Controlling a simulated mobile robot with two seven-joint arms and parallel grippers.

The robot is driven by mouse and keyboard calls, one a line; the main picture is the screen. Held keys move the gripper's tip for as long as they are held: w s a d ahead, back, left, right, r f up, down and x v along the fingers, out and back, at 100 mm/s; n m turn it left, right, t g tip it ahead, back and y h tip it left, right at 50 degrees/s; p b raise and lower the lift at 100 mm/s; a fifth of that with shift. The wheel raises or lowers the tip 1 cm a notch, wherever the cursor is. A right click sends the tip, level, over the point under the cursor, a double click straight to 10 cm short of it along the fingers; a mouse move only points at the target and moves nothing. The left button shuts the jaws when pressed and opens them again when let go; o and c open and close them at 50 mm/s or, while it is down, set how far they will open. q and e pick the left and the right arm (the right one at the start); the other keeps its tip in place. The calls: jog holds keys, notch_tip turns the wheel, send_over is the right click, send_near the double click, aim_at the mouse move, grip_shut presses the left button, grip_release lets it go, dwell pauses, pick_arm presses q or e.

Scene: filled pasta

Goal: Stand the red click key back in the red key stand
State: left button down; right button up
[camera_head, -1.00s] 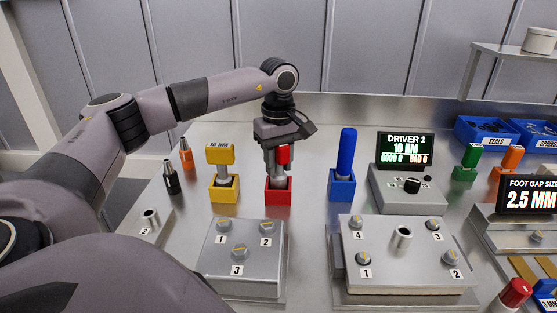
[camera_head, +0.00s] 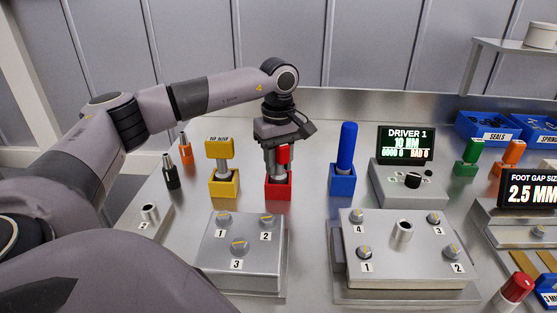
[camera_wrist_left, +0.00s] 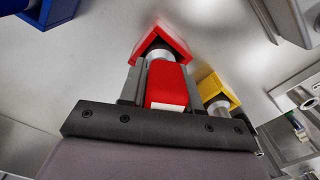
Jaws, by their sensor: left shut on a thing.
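The red click key (camera_head: 283,155) is between the fingers of my left gripper (camera_head: 276,160), which is shut on it. In the left wrist view the key's red handle (camera_wrist_left: 166,84) lies between the gripper's fingers (camera_wrist_left: 162,80). The key is upright. Its grey lower end is at the red key stand (camera_head: 278,187), a red square block on the bench; the stand also shows in the left wrist view (camera_wrist_left: 178,42). The lower end appears to be inside the stand's opening, but how deep is hidden. My right gripper is in neither view.
A yellow key stands in its yellow stand (camera_head: 224,185) to the left. A blue key stands in a blue stand (camera_head: 342,180) to the right. Steel blocks with numbered bolts (camera_head: 240,257) lie in front. A driver display (camera_head: 405,146) stands at right.

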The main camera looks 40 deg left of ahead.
pick_arm(q)
jog(key=c, duration=0.7)
grip_release()
jog(key=shift+r, duration=3.65)
